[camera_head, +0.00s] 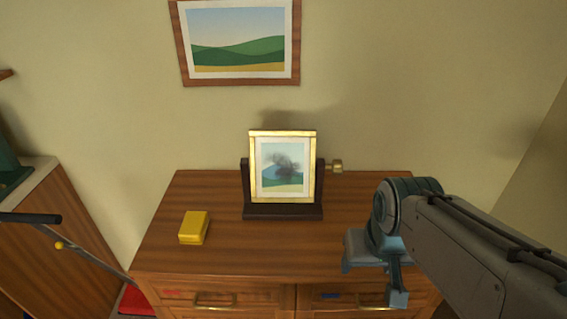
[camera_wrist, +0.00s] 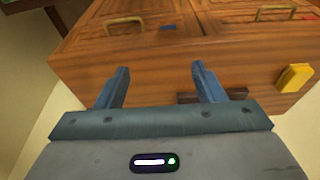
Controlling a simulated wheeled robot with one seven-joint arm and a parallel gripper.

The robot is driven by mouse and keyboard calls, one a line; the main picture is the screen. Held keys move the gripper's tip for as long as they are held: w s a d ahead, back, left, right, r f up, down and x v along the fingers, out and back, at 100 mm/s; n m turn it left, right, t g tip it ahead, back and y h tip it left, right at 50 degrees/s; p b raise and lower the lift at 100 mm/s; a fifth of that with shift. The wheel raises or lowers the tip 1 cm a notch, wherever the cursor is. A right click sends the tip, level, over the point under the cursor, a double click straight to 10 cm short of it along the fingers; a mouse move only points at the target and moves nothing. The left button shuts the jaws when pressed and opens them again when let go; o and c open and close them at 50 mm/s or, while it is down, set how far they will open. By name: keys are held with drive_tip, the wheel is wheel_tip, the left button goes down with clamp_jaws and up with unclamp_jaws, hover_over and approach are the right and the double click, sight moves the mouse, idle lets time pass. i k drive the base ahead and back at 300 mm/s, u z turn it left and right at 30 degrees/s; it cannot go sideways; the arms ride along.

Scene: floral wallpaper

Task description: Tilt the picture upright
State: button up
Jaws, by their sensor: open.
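A small gold-framed picture (camera_head: 283,170) of hills with a dark smudge stands in a dark stand (camera_head: 283,212) on the dresser top. A brass knob (camera_head: 336,167) sticks out at the stand's right side. The frame looks level sideways; I cannot tell how far it leans forward or back. My gripper (camera_head: 372,282) is open and empty, right of and in front of the stand, apart from it. In the wrist view my fingers (camera_wrist: 160,68) are spread over bare wood, and a dark bar, likely the stand's base (camera_wrist: 236,94), shows partly behind one finger.
The dresser (camera_head: 180,235) has drawers with brass handles. A yellow box (camera_head: 194,227) lies left of the stand. A larger landscape picture (camera_head: 238,45) hangs on the wall above. A black-gripped rod (camera_head: 75,248) is at the far left. The dresser top between box and gripper is clear.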

sight(282, 162)
drive_tip(key=u, duration=0.45)
drive_tip(key=k, duration=0.6)
drive_tip(key=u, duration=0.85)
drive_tip(key=i, duration=1)
drive_tip(key=z, duration=1)
drive_tip(key=i, duration=0.3)
drive_tip(key=z, duration=0.3)
